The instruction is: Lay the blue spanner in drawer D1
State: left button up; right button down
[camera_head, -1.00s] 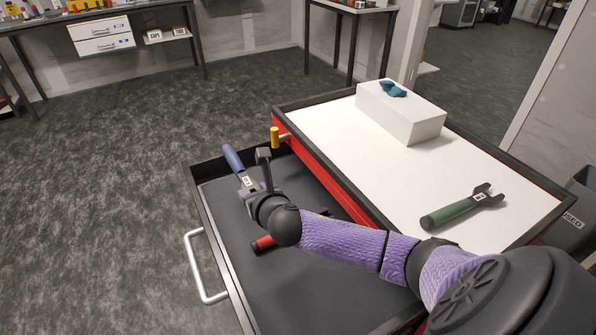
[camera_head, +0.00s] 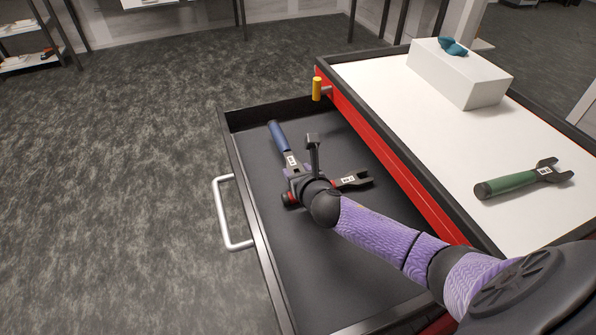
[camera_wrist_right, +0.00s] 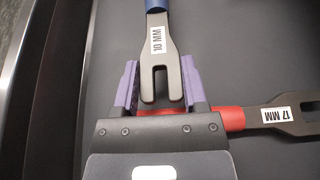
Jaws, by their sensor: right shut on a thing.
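The blue spanner (camera_head: 279,137), labelled 10 MM, is inside the outline of the open drawer (camera_head: 259,243), near its back end. My right gripper (camera_head: 294,172) is shut on the spanner's grey open-jaw end. In the right wrist view that jaw (camera_wrist_right: 162,75) sits between my purple fingers (camera_wrist_right: 161,88), with the blue handle pointing away. I cannot tell whether the spanner touches the drawer floor. A red spanner (camera_head: 352,180), labelled 17 MM, lies in the drawer, partly hidden by my right gripper; it also shows in the wrist view (camera_wrist_right: 283,114). My left gripper is out of view.
A red cabinet with a white top (camera_head: 420,130) stands right of the drawer. On it are a green spanner (camera_head: 510,184) and a white box (camera_head: 459,77) bearing a teal object (camera_head: 452,46). A yellow peg (camera_head: 316,88) is at the cabinet corner. Drawer floor toward the front is clear.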

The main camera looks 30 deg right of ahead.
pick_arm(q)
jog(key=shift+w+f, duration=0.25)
pick_arm(e)
jog(key=shift+f, duration=0.4)
jog(key=shift+c, duration=0.6)
grip_release()
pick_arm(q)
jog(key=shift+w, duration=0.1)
pick_arm(e)
jog(key=shift+r, duration=0.1)
jog(key=shift+r, duration=0.4)
jog(key=p+v, duration=0.2)
jog(key=v, duration=0.1)
jog(key=p+v, duration=0.2)
jog(key=v, duration=0.1)
jog(key=shift+r, duration=0.45)
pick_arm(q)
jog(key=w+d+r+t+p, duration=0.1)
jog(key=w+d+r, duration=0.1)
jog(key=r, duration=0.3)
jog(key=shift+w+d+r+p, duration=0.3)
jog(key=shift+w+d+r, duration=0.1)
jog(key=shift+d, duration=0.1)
pick_arm(e)
jog(key=v, duration=0.5)
jog(key=shift+s+a+f, duration=0.15)
jog(key=shift+s, duration=0.35)
